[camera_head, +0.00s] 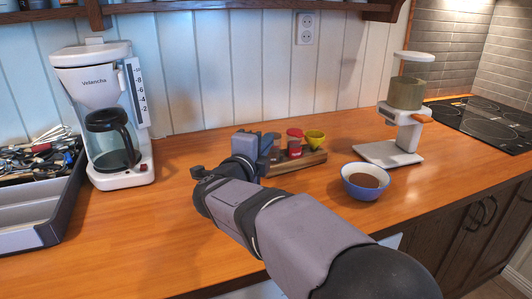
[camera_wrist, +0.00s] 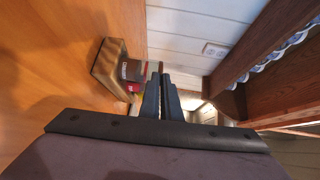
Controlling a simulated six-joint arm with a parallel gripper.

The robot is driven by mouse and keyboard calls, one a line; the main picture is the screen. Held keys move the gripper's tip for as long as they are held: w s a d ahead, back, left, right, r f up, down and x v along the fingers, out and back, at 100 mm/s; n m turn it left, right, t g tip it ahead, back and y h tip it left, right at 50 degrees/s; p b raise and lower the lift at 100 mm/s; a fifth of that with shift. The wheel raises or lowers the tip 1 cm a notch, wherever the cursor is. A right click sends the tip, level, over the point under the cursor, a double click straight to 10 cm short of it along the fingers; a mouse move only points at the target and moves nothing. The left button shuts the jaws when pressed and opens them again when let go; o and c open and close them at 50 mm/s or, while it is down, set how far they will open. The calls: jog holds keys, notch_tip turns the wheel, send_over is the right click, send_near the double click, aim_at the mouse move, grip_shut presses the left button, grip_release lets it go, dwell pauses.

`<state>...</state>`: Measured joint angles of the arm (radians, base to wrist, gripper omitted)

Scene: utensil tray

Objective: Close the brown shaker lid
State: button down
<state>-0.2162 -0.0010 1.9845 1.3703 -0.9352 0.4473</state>
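My gripper (camera_head: 268,142) is over the left end of a small wooden rack (camera_head: 297,162), its two fingers close together with nothing seen between them. In the wrist view the fingers (camera_wrist: 160,82) point toward the shakers. A dark brown shaker (camera_wrist: 131,69) shows there at the rack, just left of the fingertips; whether they touch it I cannot tell. In the head view my gripper hides most or all of it, and its lid position is not clear. A red shaker (camera_head: 294,150) with a raised red lid stands beside it, and a yellow lid (camera_head: 314,136) is right of that.
A blue bowl (camera_head: 356,190) with brown contents sits right of the rack. A white scale-like stand (camera_head: 400,150) with a round block is behind it. A coffee maker (camera_head: 105,120) and utensil tray (camera_head: 30,237) are left. The wall is close behind the rack.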

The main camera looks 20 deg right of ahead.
jog(key=f+b, duration=0.1)
jog(key=b, duration=0.2)
jog(key=shift+f+t, duration=0.15)
jog(key=shift+t, duration=0.15)
jog(key=shift+a+h+b, duration=0.1)
jog(key=shift+h+b, duration=0.2)
jog(key=shift+r, duration=0.2)
jog(key=c, duration=2)
grip_release()
jog(key=shift+s, duration=0.1)
jog(key=shift+v, duration=3.6)
jog(key=shift+f, duration=0.1)
